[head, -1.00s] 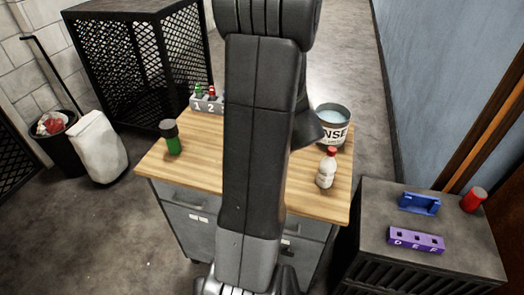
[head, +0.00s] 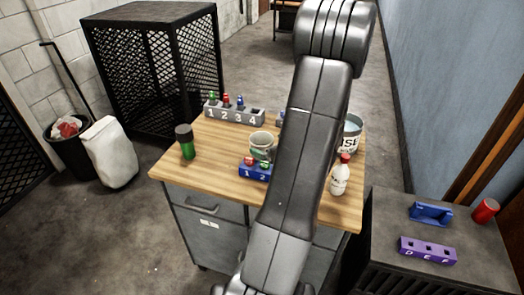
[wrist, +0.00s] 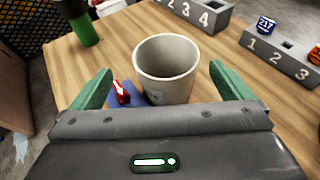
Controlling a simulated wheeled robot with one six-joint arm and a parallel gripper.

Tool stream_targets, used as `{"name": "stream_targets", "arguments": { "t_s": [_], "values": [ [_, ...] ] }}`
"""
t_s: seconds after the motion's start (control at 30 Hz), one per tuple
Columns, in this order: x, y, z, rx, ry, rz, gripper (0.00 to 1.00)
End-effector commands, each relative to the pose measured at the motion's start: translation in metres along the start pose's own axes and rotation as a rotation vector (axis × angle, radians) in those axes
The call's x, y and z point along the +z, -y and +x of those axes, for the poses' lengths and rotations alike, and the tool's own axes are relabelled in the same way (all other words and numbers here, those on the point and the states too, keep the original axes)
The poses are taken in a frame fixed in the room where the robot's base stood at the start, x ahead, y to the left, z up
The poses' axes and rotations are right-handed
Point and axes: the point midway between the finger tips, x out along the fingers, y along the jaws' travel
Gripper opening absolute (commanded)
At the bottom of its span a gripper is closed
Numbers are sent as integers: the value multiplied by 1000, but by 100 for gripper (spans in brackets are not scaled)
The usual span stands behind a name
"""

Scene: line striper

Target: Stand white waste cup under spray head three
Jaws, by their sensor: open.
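A pale grey-white cup (wrist: 166,70) stands upright on the wooden bench; in the head view the cup (head: 262,141) is left of my arm. In the wrist view my gripper (wrist: 160,70) is open, its green fingers left and right of the cup with gaps. A blue block numbered 1 and 2 (head: 255,173), with red and green pieces, is in front of the cup; my arm hides its right part. A grey block numbered 1 to 4 (head: 235,116) stands behind. I cannot tell which part is spray head three.
A green dark-capped bottle (head: 185,143) is at the left, a white red-capped bottle (head: 340,180) and rinse tub (head: 351,136) at the right. A second grey block numbered 1 to 3 (wrist: 275,58) is right of the cup. A dark cabinet (head: 390,275) holds blue and purple holders.

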Motion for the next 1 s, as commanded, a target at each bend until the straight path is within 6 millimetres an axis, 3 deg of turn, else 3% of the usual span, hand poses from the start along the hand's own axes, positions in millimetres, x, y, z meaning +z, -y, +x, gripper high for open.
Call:
{"name": "stream_targets", "arguments": {
  "t_s": [0.23,0.53,0.83,1.0],
  "values": [
    [2,2,17,2,-1,0,99],
    [3,7,55,2,-1,0,99],
    [2,8,60,-1,0,-1,99],
    [2,8,59,-1,0,-1,65]
  ]
}}
